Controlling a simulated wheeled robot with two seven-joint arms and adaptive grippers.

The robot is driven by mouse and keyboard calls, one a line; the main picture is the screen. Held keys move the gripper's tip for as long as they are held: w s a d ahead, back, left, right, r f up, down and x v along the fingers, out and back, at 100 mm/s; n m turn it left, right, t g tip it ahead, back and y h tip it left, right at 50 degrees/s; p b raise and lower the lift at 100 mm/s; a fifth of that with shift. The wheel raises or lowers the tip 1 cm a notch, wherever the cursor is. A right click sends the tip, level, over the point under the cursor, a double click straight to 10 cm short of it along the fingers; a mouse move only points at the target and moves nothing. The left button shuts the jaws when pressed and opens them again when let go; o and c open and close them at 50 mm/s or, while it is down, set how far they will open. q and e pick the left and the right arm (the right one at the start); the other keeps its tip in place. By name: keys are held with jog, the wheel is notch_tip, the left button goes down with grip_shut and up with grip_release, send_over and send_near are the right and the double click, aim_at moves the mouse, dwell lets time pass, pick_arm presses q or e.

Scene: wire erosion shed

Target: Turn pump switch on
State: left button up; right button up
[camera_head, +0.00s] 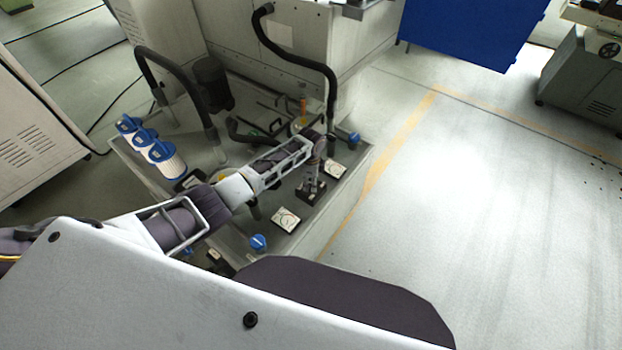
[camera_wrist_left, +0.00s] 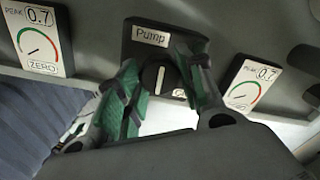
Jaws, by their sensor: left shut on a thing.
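The pump switch is a round black knob with a white line (camera_wrist_left: 158,78) on a dark plate labelled "Pump" (camera_wrist_left: 151,36) in the left wrist view. The white line stands close to upright in that picture. My left gripper (camera_wrist_left: 160,72) has its green-padded fingers on both sides of the knob and is shut on it. In the head view my left gripper (camera_head: 314,178) reaches down to the dark switch box (camera_head: 311,195) on the front of the grey tank unit. The fingers hide part of the plate's lower lettering. My right gripper is not in view.
Two dial gauges flank the switch, a left one (camera_head: 285,219) and a right one (camera_head: 333,169). Blue knobs (camera_head: 258,242) sit near them. Blue-capped filters (camera_head: 166,160) and black hoses (camera_head: 325,70) stand on the unit. The floor at right is clear.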

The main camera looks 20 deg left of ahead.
pick_arm(q)
jog(key=n+p, duration=0.1)
jog(key=n, duration=0.1)
jog(key=shift+r+n+p, duration=0.2)
jog(key=shift+n+p, duration=0.1)
jog(key=shift+n, duration=0.1)
jog(key=shift+n+p, duration=0.5)
jog(key=shift+n, duration=0.5)
jog(key=shift+f+n, duration=0.1)
jog(key=shift+n, duration=0.3)
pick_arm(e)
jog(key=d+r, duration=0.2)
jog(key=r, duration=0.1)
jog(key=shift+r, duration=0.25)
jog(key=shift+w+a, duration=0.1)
pick_arm(q)
jog(key=o, duration=1)
